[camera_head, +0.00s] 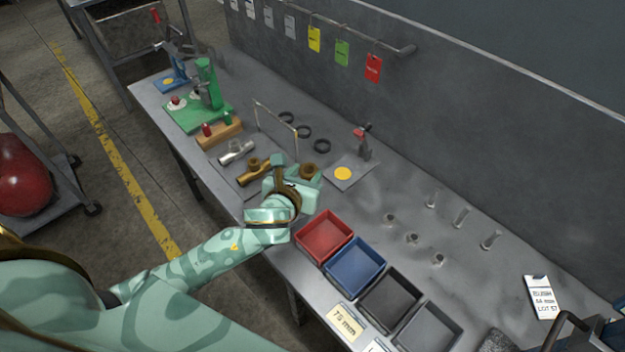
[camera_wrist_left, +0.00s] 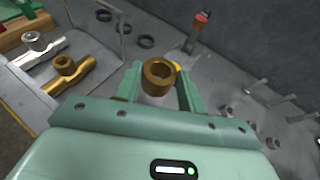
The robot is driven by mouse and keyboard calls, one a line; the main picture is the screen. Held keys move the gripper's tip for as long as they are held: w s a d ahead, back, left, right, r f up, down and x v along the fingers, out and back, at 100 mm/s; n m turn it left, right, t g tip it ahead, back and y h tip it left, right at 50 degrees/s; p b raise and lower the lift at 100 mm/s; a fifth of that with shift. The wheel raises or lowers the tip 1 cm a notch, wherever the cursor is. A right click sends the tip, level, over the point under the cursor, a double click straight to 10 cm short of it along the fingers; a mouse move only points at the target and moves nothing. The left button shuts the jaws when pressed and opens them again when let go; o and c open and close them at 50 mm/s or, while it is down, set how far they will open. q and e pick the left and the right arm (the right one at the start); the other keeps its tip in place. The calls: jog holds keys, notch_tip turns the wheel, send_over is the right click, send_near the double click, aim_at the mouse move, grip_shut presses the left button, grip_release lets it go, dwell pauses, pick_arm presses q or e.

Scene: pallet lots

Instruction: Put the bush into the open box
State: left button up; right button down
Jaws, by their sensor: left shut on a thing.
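The bush is a short bronze ring with a round bore; it shows between the fingers in the left wrist view (camera_wrist_left: 157,87) and at the end of my arm in the head view (camera_head: 309,171). My left gripper (camera_head: 303,177) is shut on it, bore facing up, above the bench beside the fixtures. Four-sided open boxes stand in a row at the bench's front edge: red (camera_head: 325,237), blue (camera_head: 355,266), black (camera_head: 389,299) and grey (camera_head: 428,330). All look empty. My right gripper does not show.
A tray holds a silver fitting (camera_head: 236,152) and a bronze fitting (camera_head: 256,174). A wire frame (camera_head: 277,118), black rings (camera_head: 303,132) and a yellow-spotted plate (camera_head: 343,174) with a red-topped stand lie near. Several metal pegs (camera_head: 461,217) stand at right. A sign (camera_head: 345,322) reads 75 mm.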

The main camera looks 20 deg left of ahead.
aim_at(301, 167)
pick_arm(q)
jog(key=w+a+f+b, duration=0.1)
jog(key=w, duration=0.1)
jog(key=w+a+f, duration=0.2)
jog(key=shift+w+a+f+b, duration=0.15)
jog(key=shift+w+f+b, duration=0.05)
jog(key=shift+b, duration=0.2)
jog(key=f, duration=0.1)
jog(key=w+a+f+b, duration=0.1)
jog(key=w+f, duration=0.1)
jog(key=shift+a+f+b, duration=0.15)
jog(key=shift+a+b, duration=0.1)
jog(key=shift+b, duration=0.15)
jog(key=shift+w+a+f+b, duration=0.35)
jog(key=shift+w+f+b, duration=0.05)
jog(key=shift+w+f, duration=0.2)
notch_tip(301, 167, down, 4)
jog(key=shift+w+a+r+b, duration=0.1)
jog(key=shift+b, duration=1.05)
jog(key=shift+r, duration=0.25)
jog(key=shift+f, duration=0.15)
jog(key=o, duration=1.1)
